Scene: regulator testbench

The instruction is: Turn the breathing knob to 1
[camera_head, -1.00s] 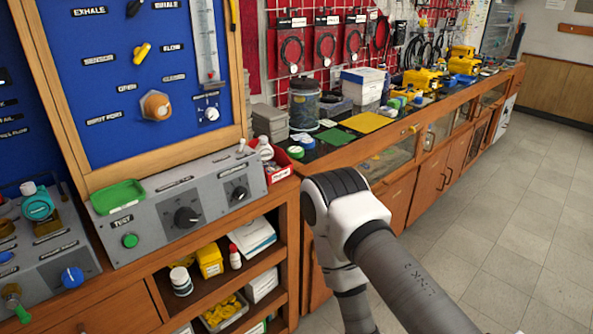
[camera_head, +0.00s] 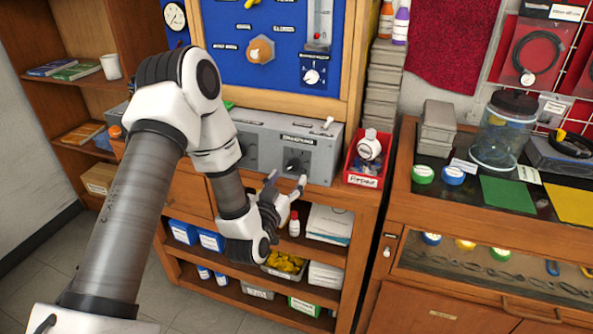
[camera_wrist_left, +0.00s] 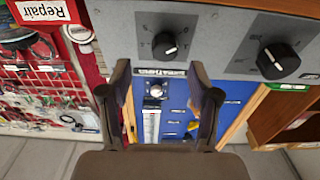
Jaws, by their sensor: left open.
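The breathing knob (camera_head: 297,161) is a small black dial on the right part of the grey test panel (camera_head: 323,153). In the left wrist view, which is upside down, the knob (camera_wrist_left: 165,44) shows with a white pointer line and a label beside it. My left gripper (camera_head: 288,180) is open and empty, in front of and slightly below the knob in the head view. In the wrist view the fingers (camera_wrist_left: 160,72) are spread apart, with the knob just beyond their tips, not visibly touched. My right gripper is out of view.
A larger black knob (camera_wrist_left: 278,60) sits on the same panel. A red box (camera_head: 362,172) with bottles stands right of the panel. Shelves with bottles and boxes lie below. The blue board (camera_head: 285,75) rises behind. The right counter holds a jar (camera_head: 499,135).

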